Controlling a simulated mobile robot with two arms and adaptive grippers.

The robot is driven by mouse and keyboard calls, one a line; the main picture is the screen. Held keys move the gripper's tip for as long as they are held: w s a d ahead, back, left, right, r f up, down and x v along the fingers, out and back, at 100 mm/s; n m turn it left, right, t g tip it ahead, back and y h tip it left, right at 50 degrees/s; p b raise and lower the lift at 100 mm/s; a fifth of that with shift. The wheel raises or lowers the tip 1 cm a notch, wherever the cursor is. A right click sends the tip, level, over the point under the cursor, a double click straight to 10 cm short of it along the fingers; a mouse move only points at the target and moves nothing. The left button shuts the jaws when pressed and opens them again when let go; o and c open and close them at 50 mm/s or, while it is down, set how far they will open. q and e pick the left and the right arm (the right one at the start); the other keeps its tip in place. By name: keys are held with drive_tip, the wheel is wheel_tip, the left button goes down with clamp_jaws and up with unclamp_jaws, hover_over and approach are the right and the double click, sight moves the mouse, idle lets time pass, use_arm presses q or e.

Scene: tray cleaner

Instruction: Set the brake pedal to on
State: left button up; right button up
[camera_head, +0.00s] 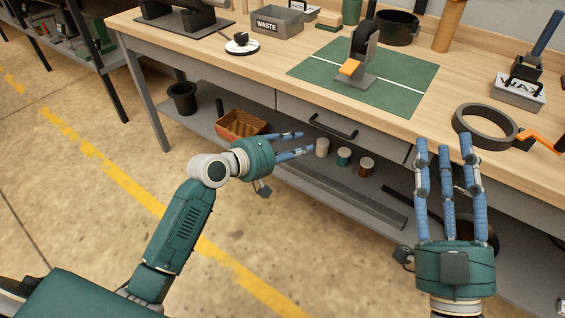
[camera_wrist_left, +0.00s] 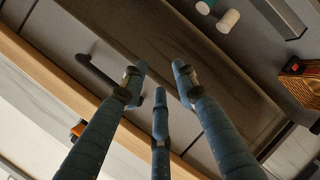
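A small grey stand (camera_head: 366,52) with a dark upright part sits on the green mat (camera_head: 420,72) on the workbench. It carries an orange pad (camera_head: 350,67) that looks like the brake pedal; I cannot tell its setting. My left gripper (camera_head: 306,143) is open and empty, in front of the bench below the tabletop, near the drawer. In the left wrist view its fingers (camera_wrist_left: 160,75) are spread with nothing between them. My right gripper (camera_head: 445,148) is open and empty, its fingers pointing towards the bench's front edge. Neither gripper touches the stand.
A drawer handle (camera_head: 336,126) is under the tabletop. The lower shelf holds a woven basket (camera_head: 240,124), a black bucket (camera_head: 183,98) and several small jars. On the bench are a WASTE bin (camera_head: 277,21), a grey ring (camera_head: 485,127) and an orange crank (camera_head: 541,140).

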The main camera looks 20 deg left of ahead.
use_arm(q)
drive_tip(key=s+a+f+g+y+p, duration=0.1)
drive_tip(key=s+a+f+y+p, duration=0.1)
drive_tip(key=f+p, duration=0.4)
drive_tip(key=shift+a+f, duration=0.7)
drive_tip(key=shift+f, duration=0.85)
drive_tip(key=shift+s, duration=0.1)
